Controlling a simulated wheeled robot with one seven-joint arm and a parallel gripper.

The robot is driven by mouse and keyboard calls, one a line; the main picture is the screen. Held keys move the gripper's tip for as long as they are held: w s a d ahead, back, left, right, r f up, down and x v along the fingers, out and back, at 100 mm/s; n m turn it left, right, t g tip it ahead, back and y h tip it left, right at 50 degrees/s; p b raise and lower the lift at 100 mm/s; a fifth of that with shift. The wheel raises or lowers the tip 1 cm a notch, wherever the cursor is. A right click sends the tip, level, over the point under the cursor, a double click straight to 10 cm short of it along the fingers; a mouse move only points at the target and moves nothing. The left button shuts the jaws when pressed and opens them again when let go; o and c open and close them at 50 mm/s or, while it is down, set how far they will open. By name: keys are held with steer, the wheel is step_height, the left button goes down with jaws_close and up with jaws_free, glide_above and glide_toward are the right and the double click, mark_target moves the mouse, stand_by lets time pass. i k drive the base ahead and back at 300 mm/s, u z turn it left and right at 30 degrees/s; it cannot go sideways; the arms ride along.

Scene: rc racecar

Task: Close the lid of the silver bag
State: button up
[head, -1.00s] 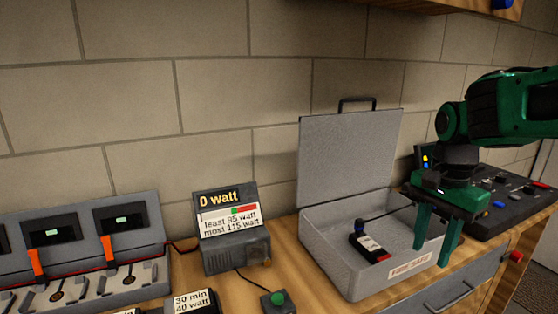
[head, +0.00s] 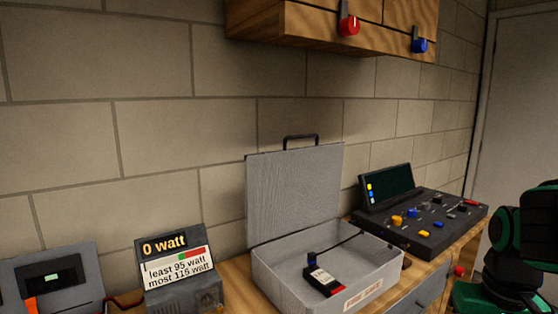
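The silver bag (head: 384,284) is a grey box-like case on the wooden bench, with a label on its front. Its lid (head: 295,190) stands open and upright at the back, with a dark handle (head: 300,138) on its top edge. A black battery pack (head: 322,280) with a white and red label lies inside the case, with a cable running up to the right. My green arm is at the right edge, apart from the case. My gripper's fingers are not visible; they are cut off at the lower right.
A grey meter reading 0 watt (head: 178,270) stands left of the case, with a charger unit (head: 50,275) further left. A dark control panel (head: 425,222) with coloured knobs is to the right. A wooden cabinet (head: 330,35) hangs above. A drawer front (head: 420,298) is below.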

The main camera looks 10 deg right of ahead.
mark_target(288, 191)
steer(key=k, duration=0.6)
steer(key=u, duration=0.6)
steer(key=i, duration=1)
steer(key=u, duration=0.3)
